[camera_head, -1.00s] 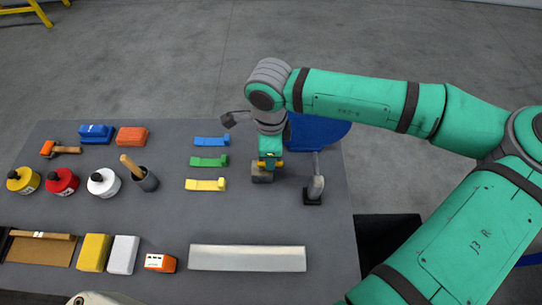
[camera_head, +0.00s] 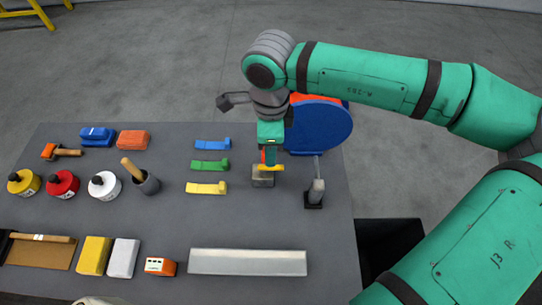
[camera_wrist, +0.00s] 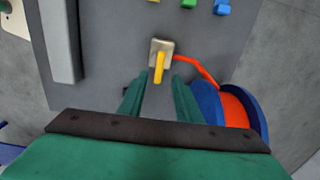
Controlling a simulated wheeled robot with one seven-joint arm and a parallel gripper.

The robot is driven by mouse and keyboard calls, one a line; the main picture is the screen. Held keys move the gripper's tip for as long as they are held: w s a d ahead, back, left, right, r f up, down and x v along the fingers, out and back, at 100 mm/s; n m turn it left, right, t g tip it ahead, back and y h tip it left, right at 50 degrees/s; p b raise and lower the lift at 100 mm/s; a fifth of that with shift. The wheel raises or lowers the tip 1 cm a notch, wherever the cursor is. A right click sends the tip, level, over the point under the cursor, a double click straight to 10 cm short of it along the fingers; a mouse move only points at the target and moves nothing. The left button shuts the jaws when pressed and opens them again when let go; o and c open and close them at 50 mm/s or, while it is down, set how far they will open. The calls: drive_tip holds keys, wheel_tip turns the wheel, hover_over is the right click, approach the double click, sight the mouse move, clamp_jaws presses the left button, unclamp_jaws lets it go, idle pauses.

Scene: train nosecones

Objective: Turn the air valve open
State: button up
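The air valve (camera_head: 262,180) is a small grey-beige block on the table with a yellow lever (camera_head: 271,168). In the wrist view the valve block (camera_wrist: 161,45) is above centre, and its lever (camera_wrist: 159,68) points down the picture towards my gripper. My gripper (camera_head: 270,155) is above the valve, partly in front of it in the head view. In the wrist view my gripper (camera_wrist: 159,88) has two green fingers spread apart with nothing between them. The lever's end is near the gap between the fingertips, apart from both.
An orange hose (camera_wrist: 197,66) runs from the valve to a blue reel (camera_head: 320,128) behind it. A grey tool (camera_head: 316,190) stands to the right. Blue, green and yellow strips (camera_head: 208,165) lie left. A long metal bar (camera_head: 248,262) lies in front.

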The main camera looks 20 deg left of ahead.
wheel_tip(320, 180, up, 5)
drive_tip(key=shift+f, duration=0.1)
idle(0.7)
